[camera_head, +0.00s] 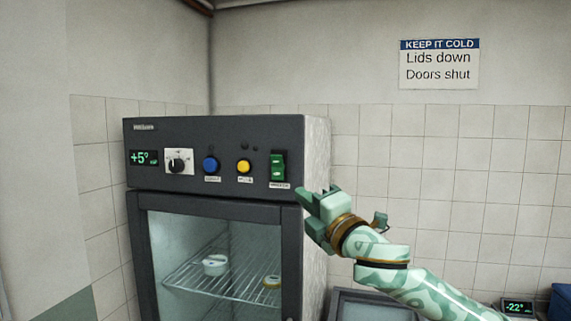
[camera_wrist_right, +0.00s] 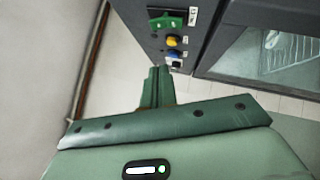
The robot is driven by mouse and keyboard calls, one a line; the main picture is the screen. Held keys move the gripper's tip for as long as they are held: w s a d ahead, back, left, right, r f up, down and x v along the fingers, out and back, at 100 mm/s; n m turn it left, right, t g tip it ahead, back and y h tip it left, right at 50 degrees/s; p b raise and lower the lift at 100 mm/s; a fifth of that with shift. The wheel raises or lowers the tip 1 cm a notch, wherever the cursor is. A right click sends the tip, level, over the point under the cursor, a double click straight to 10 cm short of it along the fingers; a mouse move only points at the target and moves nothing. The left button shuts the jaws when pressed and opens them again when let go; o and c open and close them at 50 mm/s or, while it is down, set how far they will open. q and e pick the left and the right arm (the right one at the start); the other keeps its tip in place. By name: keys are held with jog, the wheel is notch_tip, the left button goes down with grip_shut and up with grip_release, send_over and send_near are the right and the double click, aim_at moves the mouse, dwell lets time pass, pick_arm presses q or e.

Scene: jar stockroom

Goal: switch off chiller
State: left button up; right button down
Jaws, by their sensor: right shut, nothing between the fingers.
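The chiller (camera_head: 310,150) is a dark grey cabinet with a glass door, and its control panel is along the top. The panel has a green display (camera_head: 143,158) reading +5°, a dial (camera_head: 178,162), a blue button (camera_head: 210,165), a yellow button (camera_head: 244,166) and a green rocker switch (camera_head: 278,166) at the right end. The green switch also shows in the right wrist view (camera_wrist_right: 166,22). My right gripper (camera_head: 303,193) is shut and empty, just below and right of the green switch and apart from it. My left gripper is not in view.
A low unit (camera_head: 372,306) and a display reading -22° (camera_head: 517,307) are at lower right. A sign (camera_head: 439,64) hangs on the wall.

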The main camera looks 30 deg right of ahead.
jog(key=shift+w+f, duration=0.1)
jog(key=shift+w, duration=0.1)
jog(key=p, duration=0.3)
send_near(276, 162)
jog(key=w+a, duration=0.2)
jog(key=a, duration=0.1)
jog(key=w+d+p, duration=0.1)
jog(key=w+d+r, duration=0.1)
jog(key=w, duration=0.1)
jog(key=shift+d+r+p, duration=0.2)
jog(key=shift+r+p, duration=0.15)
jog(key=shift+w+d, duration=0.2)
jog(key=shift+d, duration=0.3)
jog(key=shift+a, duration=0.1)
